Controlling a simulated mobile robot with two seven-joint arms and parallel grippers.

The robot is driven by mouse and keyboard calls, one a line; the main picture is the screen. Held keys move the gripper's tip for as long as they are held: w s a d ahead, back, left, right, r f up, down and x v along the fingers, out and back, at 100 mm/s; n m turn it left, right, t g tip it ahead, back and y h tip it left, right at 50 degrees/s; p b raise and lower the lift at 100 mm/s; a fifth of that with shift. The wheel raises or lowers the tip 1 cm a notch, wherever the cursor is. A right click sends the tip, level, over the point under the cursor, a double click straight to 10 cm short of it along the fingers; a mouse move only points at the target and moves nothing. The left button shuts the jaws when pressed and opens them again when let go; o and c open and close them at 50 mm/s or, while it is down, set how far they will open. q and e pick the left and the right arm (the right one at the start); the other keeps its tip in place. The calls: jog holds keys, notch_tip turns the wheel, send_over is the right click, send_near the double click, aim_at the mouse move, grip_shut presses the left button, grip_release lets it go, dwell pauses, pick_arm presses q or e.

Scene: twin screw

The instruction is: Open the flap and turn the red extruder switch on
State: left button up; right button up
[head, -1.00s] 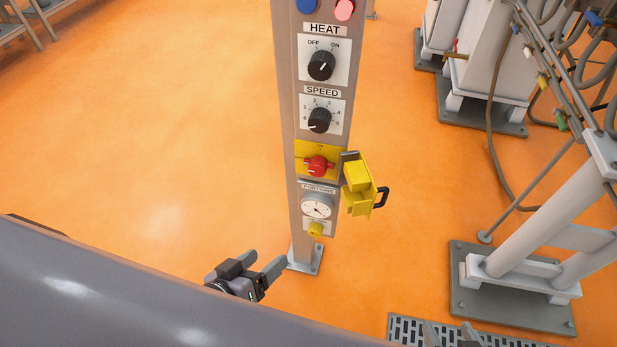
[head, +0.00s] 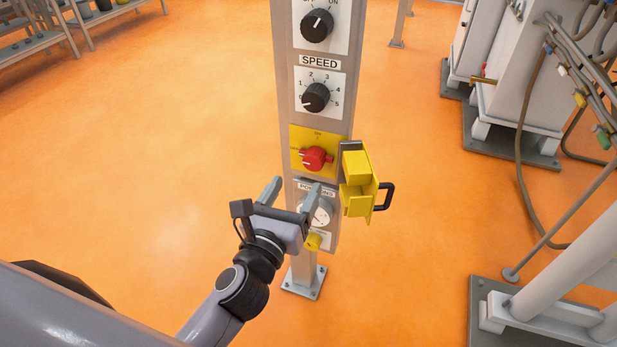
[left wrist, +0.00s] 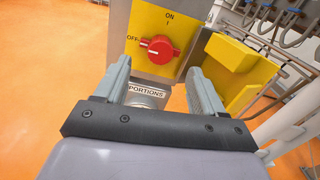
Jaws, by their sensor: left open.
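The red extruder switch (head: 314,158) sits on a yellow plate (head: 301,136) on the grey control post. Its pointer is toward OFF in the left wrist view, where the red switch (left wrist: 157,50) shows ahead, between my fingers. The yellow flap (head: 357,184) is swung open to the right, its black handle (head: 386,196) at its outer edge; the flap (left wrist: 240,68) also shows right of the switch in the left wrist view. My left gripper (head: 293,192) is open and empty, below the switch and in front of the gauge, apart from the switch. My right gripper is not in view.
Above the switch are the black speed knob (head: 316,97) and the heat knob (head: 317,26). A gauge (head: 321,212) and a yellow knob (head: 313,242) are below. White machinery with hoses (head: 515,80) stands right. The floor left of the post is clear.

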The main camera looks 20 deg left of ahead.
aim_at(311, 163)
pick_arm(q)
jog(key=shift+n, duration=0.5)
jog(key=shift+w+d+f+b, duration=0.1)
jog(key=shift+w+d+b, duration=0.05)
jog(key=shift+w, duration=1.7)
jog(key=shift+w+d+f+b, duration=0.1)
jog(key=shift+w+b, duration=0.05)
jog(key=shift+w, duration=1.7)
jog(key=c, duration=1.1)
